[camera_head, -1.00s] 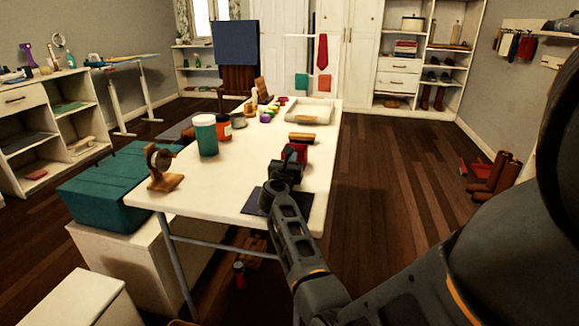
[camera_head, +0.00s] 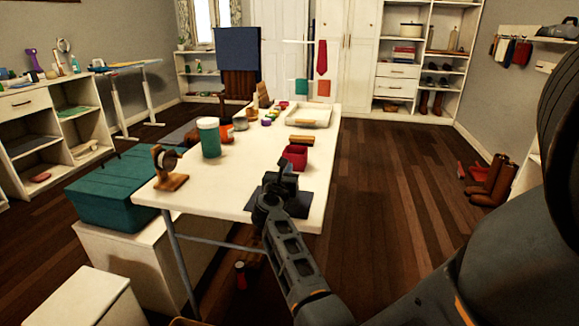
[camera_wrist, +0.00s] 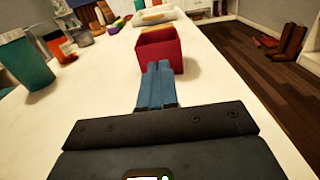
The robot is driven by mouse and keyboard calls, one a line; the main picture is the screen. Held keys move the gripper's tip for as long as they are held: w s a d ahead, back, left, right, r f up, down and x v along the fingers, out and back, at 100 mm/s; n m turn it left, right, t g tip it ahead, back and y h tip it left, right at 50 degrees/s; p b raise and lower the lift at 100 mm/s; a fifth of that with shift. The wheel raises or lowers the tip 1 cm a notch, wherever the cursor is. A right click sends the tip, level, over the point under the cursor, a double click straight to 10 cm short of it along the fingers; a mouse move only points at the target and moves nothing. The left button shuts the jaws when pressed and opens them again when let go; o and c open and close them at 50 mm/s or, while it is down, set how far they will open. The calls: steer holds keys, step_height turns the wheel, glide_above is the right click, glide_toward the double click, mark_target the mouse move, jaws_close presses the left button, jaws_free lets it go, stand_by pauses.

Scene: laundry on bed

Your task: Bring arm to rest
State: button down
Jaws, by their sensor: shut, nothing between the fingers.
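My gripper (camera_wrist: 157,85) is shut and empty in the wrist view, with its blue fingers together. It points toward a red open box (camera_wrist: 160,48) on the white table (camera_wrist: 95,100); I cannot tell whether the fingertips touch the box. In the head view my arm reaches up from the lower right, and its end is over the near end of the table, just short of the red box (camera_head: 294,157). The fingers are hidden there behind my wrist. A dark flat mat (camera_head: 300,205) lies under the wrist at the table's near edge.
A teal-and-white canister (camera_head: 209,140), an orange-red jar (camera_head: 226,133) and a wooden stand (camera_head: 168,170) stand on the table's left part. A brown block (camera_head: 302,139) and a white tray (camera_head: 310,116) lie beyond the box.

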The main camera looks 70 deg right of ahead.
steer(key=a, duration=0.6)
steer(key=shift+s+a, duration=0.25)
steer(key=shift+a, duration=0.15)
steer(key=shift+a, duration=0.1)
steer(key=shift+s+a+n, duration=0.2)
steer(key=shift+a+n, duration=0.1)
steer(key=shift+n, duration=0.2)
steer(key=s+a+r+n+t+y+p, duration=0.3)
steer(key=a+n+t, duration=0.5)
steer(key=a+n, duration=0.65)
steer(key=s+a+r+n+t+y+p, duration=0.1)
steer(key=s+a+n+t+y, duration=0.55)
steer(key=a+n, duration=0.8)
steer(key=s+a+r+n+y+p, duration=0.1)
steer(key=s+a+n+y, duration=0.3)
steer(key=n, duration=0.7)
steer(key=s+a+r+n+y+p, duration=0.2)
steer(key=s+a+r+n+y, duration=0.2)
steer(key=s+a+n, duration=0.5)
steer(key=a+n+g, duration=0.1)
steer(key=a+n, duration=0.2)
steer(key=a, duration=0.1)
steer(key=shift+a+r, duration=0.2)
steer(key=shift+a, duration=0.05)
